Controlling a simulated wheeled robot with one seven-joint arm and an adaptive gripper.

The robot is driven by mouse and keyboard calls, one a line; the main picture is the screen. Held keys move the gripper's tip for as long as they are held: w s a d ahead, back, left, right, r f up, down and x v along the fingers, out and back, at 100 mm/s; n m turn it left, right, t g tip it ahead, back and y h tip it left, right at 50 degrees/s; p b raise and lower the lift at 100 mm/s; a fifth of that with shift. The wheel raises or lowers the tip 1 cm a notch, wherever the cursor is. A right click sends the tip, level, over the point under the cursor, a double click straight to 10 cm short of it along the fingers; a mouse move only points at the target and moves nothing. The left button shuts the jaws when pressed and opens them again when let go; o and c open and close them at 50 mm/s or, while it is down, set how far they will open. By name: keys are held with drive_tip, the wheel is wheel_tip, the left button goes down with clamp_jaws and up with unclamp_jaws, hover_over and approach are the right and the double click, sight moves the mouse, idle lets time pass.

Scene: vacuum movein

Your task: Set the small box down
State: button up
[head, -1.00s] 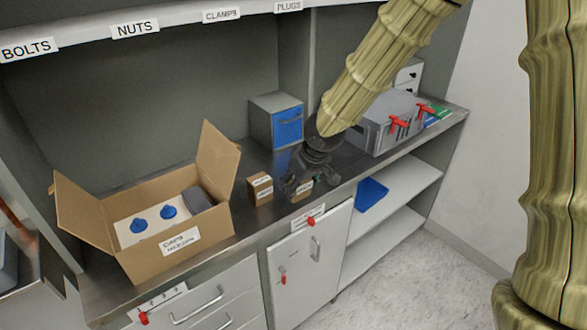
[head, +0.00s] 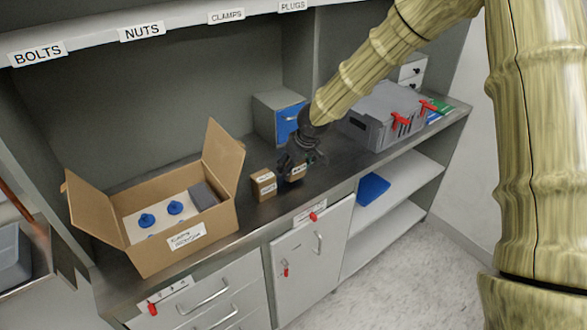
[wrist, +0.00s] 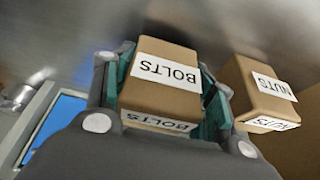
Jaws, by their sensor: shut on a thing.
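My gripper (head: 298,168) is shut on a small brown cardboard box labelled BOLTS (wrist: 160,85). The wrist view shows this box between the two fingers, and in the head view it shows partly (head: 297,173) under the gripper. It is at the metal counter (head: 325,179); I cannot tell whether its underside touches the surface. A matching small box labelled NUTS (head: 264,186) stands on the counter to the left of the gripper, apart from the held box. The NUTS box also shows at the right in the wrist view (wrist: 262,92).
A large open cardboard box (head: 150,259) with blue knobbed parts stands at the left. A grey cabinet with a blue front (head: 287,122) is behind the gripper. Bare counter lies between the gripper and the front edge.

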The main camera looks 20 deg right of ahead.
drive_tip(key=shift+f, duration=0.7)
drive_tip(key=shift+f, duration=0.1)
drive_tip(key=o, duration=1.2)
drive_tip(key=shift+c, duration=0.2)
drive_tip(key=v, duration=1.2)
drive_tip(key=shift+b, duration=0.4)
drive_tip(key=shift+w, duration=0.1)
